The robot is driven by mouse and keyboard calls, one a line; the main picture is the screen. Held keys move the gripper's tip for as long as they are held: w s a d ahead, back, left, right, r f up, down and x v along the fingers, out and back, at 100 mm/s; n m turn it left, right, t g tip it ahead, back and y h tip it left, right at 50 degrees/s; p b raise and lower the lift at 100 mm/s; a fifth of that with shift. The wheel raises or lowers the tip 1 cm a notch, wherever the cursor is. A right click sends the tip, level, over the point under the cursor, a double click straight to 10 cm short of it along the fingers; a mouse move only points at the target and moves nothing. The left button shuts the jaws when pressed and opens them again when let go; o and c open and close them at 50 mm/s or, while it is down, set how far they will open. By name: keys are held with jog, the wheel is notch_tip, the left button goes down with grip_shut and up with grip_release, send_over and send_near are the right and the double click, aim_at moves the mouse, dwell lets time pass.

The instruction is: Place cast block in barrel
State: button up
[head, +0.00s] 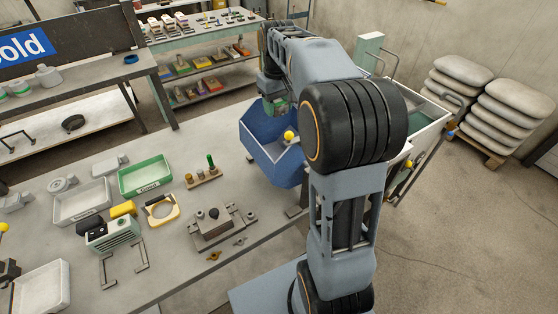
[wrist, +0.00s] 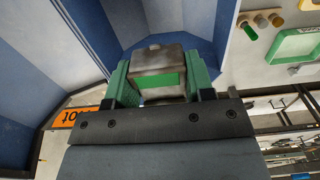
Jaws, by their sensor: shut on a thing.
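The cast block (wrist: 158,58) is a grey-brown metal piece with a green patch on its side. My gripper (wrist: 160,78) is shut on it, one green finger on each side. The barrel (head: 262,155) is a blue, open-topped, angular container at the table's far right end. Its blue inner walls (wrist: 62,45) surround the block in the wrist view. In the head view my gripper (head: 277,106) is at the barrel's opening, and my arm hides part of the barrel. I cannot tell how deep the block is or whether it touches the barrel.
The table (head: 180,247) holds a green tray (head: 146,175), a grey tray (head: 83,202), a small peg stand (head: 203,177) and a metal fixture (head: 215,225). A yellow ball (head: 289,135) shows by the barrel. A pale bin (head: 428,112) stands behind my arm.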

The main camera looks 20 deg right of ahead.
notch_tip(320, 180, down, 19)
jog(key=shift+r, duration=0.2)
dwell(0.4)
jog(key=o, duration=0.9)
jog(key=shift+c, duration=0.2)
notch_tip(320, 180, up, 12)
